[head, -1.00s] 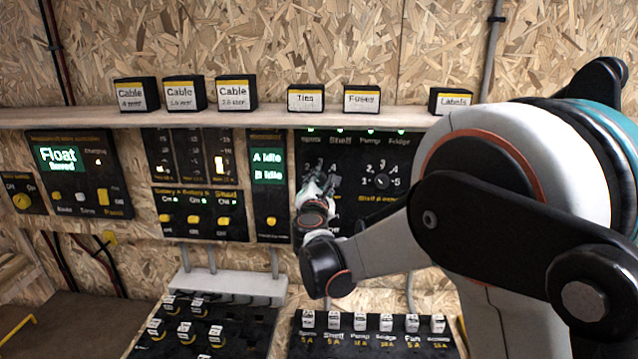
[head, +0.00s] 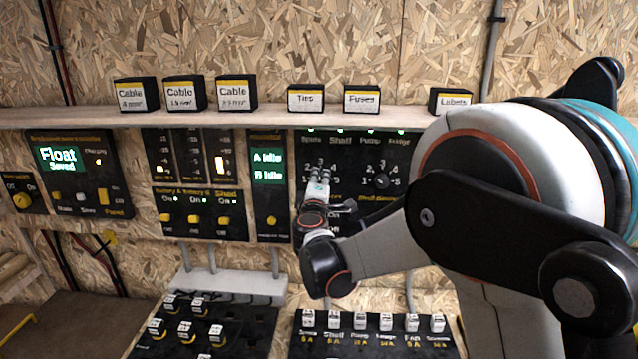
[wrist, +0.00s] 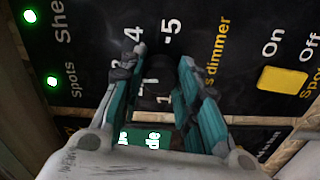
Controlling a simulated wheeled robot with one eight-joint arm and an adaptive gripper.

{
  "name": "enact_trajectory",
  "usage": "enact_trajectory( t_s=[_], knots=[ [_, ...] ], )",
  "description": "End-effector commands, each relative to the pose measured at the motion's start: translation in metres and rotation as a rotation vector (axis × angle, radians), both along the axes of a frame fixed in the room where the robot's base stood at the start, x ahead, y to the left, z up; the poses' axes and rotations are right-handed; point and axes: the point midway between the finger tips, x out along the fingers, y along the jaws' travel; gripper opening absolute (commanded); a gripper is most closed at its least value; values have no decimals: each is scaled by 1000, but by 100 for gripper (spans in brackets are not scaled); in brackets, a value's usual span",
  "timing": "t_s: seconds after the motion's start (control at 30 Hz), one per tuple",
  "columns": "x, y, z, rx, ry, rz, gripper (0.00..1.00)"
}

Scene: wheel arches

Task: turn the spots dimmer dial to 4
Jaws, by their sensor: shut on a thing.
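The spots dimmer dial (wrist: 156,90) is a small dark knob on the black panel (wrist: 95,25). In the wrist view it sits between the two fingers of my gripper (wrist: 155,70), which is shut on it. The numbers 4 and 5 show just beyond the fingertips; the lower numbers are partly covered. I cannot clearly tell which number the dial points to. In the head view my gripper (head: 318,178) reaches up to the panel and hides the dial, with some scale numbers showing around it.
A similar dial (head: 382,181) is to the right on the panel. A yellow spots switch (wrist: 283,80) lies beside the gripper in the wrist view. A wooden shelf (head: 270,118) with labelled boxes runs above. Breaker boxes (head: 375,340) stand below.

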Motion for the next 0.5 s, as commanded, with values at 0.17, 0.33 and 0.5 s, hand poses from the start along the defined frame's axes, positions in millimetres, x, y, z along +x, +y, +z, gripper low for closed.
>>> enact_trajectory(
  t_s=[0.17,0.33,0.5],
  knots=[
    [0,0,-1,167,-5,-1,6],
    [0,0,-1,328,-11,-1,6],
    [0,0,-1,486,-16,-1,6]
  ],
)
